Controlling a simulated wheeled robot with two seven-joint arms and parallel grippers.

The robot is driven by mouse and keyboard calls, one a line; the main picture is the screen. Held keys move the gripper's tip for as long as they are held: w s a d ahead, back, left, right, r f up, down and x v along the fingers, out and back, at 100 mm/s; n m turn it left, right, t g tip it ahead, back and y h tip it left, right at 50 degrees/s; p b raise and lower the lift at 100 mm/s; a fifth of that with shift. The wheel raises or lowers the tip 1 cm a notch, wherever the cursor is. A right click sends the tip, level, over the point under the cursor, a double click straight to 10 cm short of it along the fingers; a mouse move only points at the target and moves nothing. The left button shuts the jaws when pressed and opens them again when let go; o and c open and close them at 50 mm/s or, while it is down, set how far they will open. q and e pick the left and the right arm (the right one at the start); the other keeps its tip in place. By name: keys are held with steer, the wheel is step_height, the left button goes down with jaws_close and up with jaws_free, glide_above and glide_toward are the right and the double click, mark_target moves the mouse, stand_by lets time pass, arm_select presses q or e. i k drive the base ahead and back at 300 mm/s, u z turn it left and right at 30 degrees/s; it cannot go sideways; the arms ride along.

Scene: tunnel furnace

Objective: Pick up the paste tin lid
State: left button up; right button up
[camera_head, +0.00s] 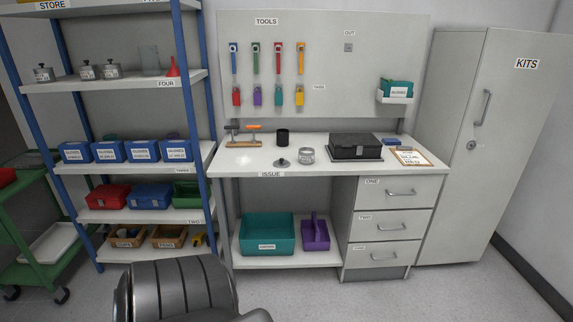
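A small dark round lid with a knob on top (281,163) lies flat on the white workbench top, near its front edge; I take it to be the paste tin lid. Just right of it stands a short round silver-grey tin (307,155), apart from the lid. Whether the tin is open on top is too small to tell. Neither of my grippers shows in the head view.
The workbench (240,163) also holds a black cup (282,138), a black case (355,147), a clipboard (410,157) and a small rack with an orange-handled tool (243,136). Shelves flank the left.

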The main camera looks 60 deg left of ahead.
mark_target(281, 164)
steer(key=z, duration=0.1)
steer(key=i, duration=1.6)
steer(key=u, duration=0.35)
steer(key=i, duration=0.95)
steer(key=u, duration=1.5)
steer(key=i, duration=0.85)
steer(key=u, duration=0.9)
